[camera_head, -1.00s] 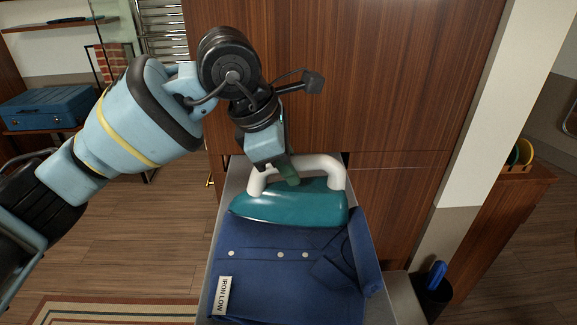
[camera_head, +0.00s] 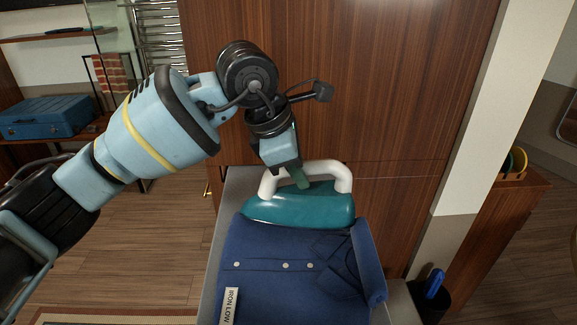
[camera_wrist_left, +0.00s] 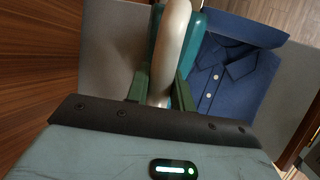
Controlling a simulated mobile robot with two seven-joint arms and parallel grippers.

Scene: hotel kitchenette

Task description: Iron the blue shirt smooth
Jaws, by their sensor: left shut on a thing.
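The blue shirt (camera_head: 270,284) lies on the grey board (camera_head: 241,184), with buttons down its front and a white "IRON LOW" tag (camera_head: 230,306) on it. A teal iron (camera_head: 300,208) with a white handle (camera_head: 343,180) stands at the far end of the shirt, its near edge along the shirt's edge. My left gripper (camera_head: 298,178) is shut on the iron's handle. In the left wrist view my left gripper's green fingers (camera_wrist_left: 160,88) flank the pale handle, and the shirt's collar (camera_wrist_left: 242,66) is to the right. My right gripper is not in view.
A brown wood cabinet (camera_head: 340,90) stands right behind the board. A dark bin (camera_head: 432,296) with a blue item is at the right. A blue case (camera_head: 45,117) sits on a shelf at the left. Open wooden floor (camera_head: 170,235) lies left of the board.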

